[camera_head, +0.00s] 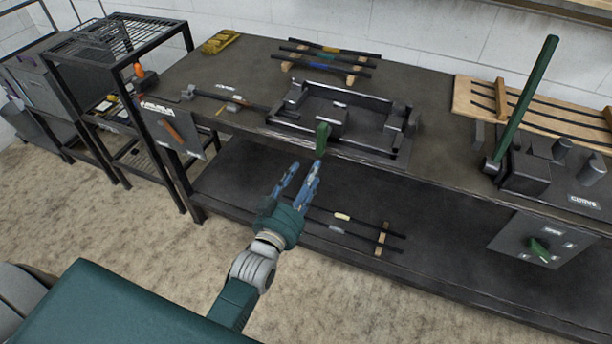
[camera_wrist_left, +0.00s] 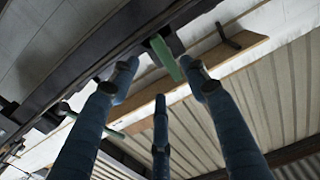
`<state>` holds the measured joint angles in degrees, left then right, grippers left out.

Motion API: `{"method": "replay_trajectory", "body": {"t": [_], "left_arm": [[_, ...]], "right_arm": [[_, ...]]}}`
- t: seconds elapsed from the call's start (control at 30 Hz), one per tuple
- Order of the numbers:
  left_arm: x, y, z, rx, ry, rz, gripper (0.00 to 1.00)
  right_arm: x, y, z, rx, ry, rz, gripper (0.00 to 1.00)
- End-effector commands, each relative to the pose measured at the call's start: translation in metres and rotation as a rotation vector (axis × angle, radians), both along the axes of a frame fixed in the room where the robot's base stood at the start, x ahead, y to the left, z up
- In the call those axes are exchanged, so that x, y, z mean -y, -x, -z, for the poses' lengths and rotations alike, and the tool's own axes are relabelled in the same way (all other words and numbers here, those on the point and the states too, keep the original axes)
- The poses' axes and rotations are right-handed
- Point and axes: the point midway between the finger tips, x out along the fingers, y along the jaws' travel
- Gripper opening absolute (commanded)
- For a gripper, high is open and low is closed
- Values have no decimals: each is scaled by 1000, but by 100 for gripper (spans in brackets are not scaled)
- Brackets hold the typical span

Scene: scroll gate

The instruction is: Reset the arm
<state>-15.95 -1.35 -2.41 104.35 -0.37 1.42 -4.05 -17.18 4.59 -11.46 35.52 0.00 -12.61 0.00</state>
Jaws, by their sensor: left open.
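My left gripper (camera_head: 297,180) is open and empty, in front of the workbench's front edge and just below a short green handle (camera_head: 322,138). Its blue fingers also show in the left wrist view (camera_wrist_left: 160,90), spread apart, with a green bar (camera_wrist_left: 166,58) beyond them. The green handle hangs at the front of a black metal fixture (camera_head: 345,115) on the bench. The fingers look apart from the handle. My right gripper is not in view.
The dark workbench (camera_head: 440,110) carries a tall green lever (camera_head: 525,95) at the right, a rack of rods (camera_head: 325,58) at the back and yellow gloves (camera_head: 220,41). A lower shelf (camera_head: 250,185) holds more rods. Wire shelving (camera_head: 120,40) stands left. The floor in front is clear.

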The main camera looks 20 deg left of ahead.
Motion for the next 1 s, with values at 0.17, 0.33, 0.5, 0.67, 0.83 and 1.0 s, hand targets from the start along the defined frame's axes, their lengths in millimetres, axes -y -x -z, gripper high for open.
{"method": "replay_trajectory", "body": {"t": [0.17, 0.33, 0.5, 0.67, 0.83, 1.0], "left_arm": [[0, 3, 0, 0, 0, 0, 46], [0, 2, 0, 0, 0, 0, 46], [0, 2, 0, 0, 0, 0, 46], [3, 4, 25, -47, -2, 7, 46], [13, 24, 123, -238, -8, 34, 46], [20, 75, 245, -489, -25, 64, 46]], "right_arm": [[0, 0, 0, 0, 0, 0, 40], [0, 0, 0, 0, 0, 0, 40], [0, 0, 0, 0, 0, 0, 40], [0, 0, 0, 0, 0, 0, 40], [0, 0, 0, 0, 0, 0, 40], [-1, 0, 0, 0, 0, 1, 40]]}}
